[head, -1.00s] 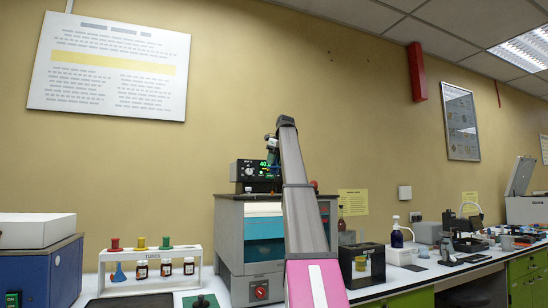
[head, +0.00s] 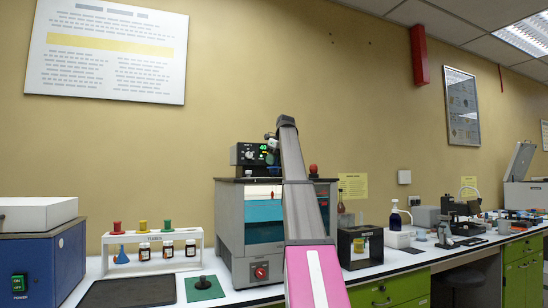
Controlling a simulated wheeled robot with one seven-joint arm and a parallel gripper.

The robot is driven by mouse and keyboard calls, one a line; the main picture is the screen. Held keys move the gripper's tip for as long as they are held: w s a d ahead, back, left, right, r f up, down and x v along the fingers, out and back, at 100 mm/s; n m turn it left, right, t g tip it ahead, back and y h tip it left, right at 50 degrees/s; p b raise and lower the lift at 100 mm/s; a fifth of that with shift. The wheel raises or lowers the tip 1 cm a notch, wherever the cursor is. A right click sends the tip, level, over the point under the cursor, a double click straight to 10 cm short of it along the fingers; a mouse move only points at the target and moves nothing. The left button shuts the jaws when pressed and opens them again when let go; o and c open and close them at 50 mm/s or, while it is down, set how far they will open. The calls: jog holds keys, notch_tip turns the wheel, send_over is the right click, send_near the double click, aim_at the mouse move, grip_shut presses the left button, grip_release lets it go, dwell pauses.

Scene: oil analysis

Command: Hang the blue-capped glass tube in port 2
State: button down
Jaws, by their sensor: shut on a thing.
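The bath (head: 231,222) is a grey metal box with a window onto blue liquid, standing on the bench in the middle of the head view. My gripper (head: 271,152) is above the left part of the bath's top, beside the display, partly hidden by my own arm. It is shut on the blue-capped glass tube, which is too small and covered to make out clearly. A small red shape shows behind the bath window below my gripper; I cannot tell whether it belongs to the tube. The port numbers are not readable, and port 2 cannot be picked out.
A red knob (head: 313,170) rises at the top right. A white tube rack (head: 197,242) stands left; a black box (head: 346,249) stands right.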

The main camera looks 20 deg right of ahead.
aim_at(274, 169)
jog(key=shift+f, duration=1.7)
jog(key=shift+f, duration=0.4)
jog(key=c, duration=0.6)
grip_release()
jog(key=shift+c, duration=0.2)
jog(key=shift+r, duration=0.1)
jog(key=v, duration=1)
jog(key=shift+s+r, duration=0.2)
jog(key=shift+r, duration=0.05)
jog(key=shift+d, duration=0.1)
